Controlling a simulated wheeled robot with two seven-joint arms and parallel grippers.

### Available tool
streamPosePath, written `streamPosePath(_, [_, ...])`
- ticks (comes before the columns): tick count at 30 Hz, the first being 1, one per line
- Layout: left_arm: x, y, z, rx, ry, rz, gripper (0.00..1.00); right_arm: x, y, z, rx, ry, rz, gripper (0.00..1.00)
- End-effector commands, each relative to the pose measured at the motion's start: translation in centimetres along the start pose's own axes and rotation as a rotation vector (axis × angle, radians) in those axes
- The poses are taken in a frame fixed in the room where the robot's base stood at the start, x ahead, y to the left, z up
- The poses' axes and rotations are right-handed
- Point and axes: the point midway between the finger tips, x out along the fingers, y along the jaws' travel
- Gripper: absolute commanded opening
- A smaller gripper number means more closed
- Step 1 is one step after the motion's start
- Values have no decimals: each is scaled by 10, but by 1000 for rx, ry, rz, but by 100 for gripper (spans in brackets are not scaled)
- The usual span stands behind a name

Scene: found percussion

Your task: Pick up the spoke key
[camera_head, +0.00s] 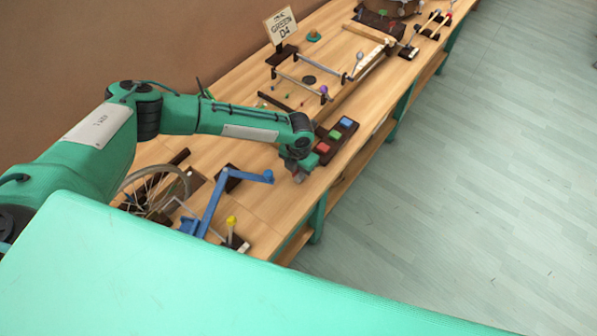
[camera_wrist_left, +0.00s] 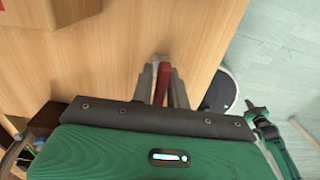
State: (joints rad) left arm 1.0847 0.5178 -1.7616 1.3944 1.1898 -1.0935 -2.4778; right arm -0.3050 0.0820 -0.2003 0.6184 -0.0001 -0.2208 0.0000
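The spoke key (camera_wrist_left: 163,79) shows in the left wrist view as a narrow red piece with a pale grey end, over the wooden bench top. My left gripper (camera_wrist_left: 163,87) has its two grey fingers close against both sides of it, and looks shut on it. Part of the key is hidden between the fingers and behind the dark palm edge. In the head view my left gripper (camera_head: 299,177) points down low over the bench near its front edge, and the key is too small to make out. My right gripper is not in view.
On the bench (camera_head: 262,205), a blue crank frame (camera_head: 211,203) and a spoked wheel (camera_head: 150,190) stand left of the gripper. A dark block with coloured buttons (camera_head: 334,140) lies just beyond it. A sign (camera_head: 282,27) stands farther back. The floor on the right is clear.

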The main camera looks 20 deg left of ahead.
Motion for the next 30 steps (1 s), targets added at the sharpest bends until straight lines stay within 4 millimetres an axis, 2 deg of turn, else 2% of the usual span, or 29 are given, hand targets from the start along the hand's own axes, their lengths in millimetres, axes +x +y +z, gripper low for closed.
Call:
streamPosePath(1, [0, 0, 0, 0, 0, 0, 6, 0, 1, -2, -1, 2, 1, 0])
streamPosePath(2, [0, 0, 0, 0, 0, 0, 0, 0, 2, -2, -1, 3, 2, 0])
streamPosePath(12, [-1, 0, 0, 0, 0, 0, 0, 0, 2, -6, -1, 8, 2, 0])
streamPosePath(17, [-8, 0, 0, 0, -1, -1, 0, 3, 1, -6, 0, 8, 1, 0])
streamPosePath(20, [-21, 1, 1, 0, -2, 0, 0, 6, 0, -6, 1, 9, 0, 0])
streamPosePath(23, [-41, 1, 1, 1, -4, -1, 0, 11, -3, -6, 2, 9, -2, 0])
streamPosePath(30, [-114, 1, 1, 1, -6, 0, 0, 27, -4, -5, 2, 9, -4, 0])
